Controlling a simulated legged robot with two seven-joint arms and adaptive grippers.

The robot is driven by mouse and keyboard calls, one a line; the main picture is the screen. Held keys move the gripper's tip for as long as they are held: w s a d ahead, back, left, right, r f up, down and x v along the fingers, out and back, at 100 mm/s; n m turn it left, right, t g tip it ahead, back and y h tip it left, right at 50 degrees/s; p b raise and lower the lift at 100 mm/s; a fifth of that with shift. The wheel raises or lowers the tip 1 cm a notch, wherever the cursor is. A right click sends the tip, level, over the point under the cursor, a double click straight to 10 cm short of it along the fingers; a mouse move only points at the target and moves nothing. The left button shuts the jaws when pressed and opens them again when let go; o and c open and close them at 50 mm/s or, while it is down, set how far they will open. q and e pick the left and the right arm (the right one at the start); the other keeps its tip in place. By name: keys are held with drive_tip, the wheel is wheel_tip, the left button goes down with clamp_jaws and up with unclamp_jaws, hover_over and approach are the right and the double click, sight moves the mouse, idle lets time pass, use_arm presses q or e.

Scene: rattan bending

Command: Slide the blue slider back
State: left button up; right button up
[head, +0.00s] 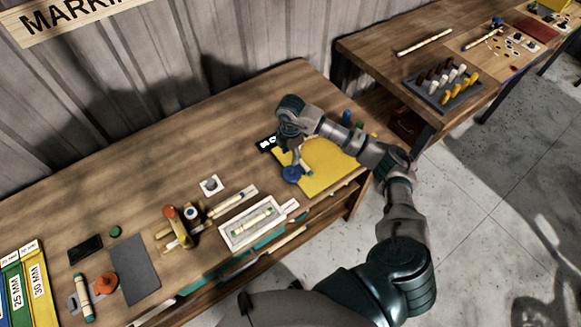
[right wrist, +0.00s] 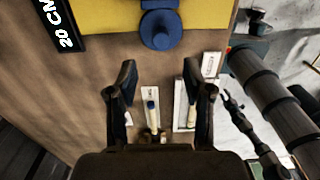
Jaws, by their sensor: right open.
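The blue slider (head: 291,174) is a round blue knob at the front left edge of a yellow board (head: 335,172). In the right wrist view the slider (right wrist: 160,30) shows at the top, with a blue part behind it on the yellow board (right wrist: 105,14). My right gripper (head: 299,166) reaches in from the right above the board, close to the slider. In the right wrist view its two fingers (right wrist: 160,82) are spread and empty. The slider lies ahead of them, in line with the gap and apparently apart. My left gripper is not in view.
A black label (head: 267,143) lies at the board's left. A white tray (head: 232,243) with a rattan stick and a wooden jig (head: 178,226) stand in front left. Green and blue pegs (head: 346,117) stand behind the board. A second bench (head: 385,50) is at the right.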

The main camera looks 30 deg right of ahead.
sight(291, 167)
drive_tip(key=f, duration=0.9)
drive_tip(key=shift+d+f, duration=0.15)
drive_tip(key=shift+d, duration=0.2)
drive_tip(key=shift+a, duration=0.15)
clamp_jaws()
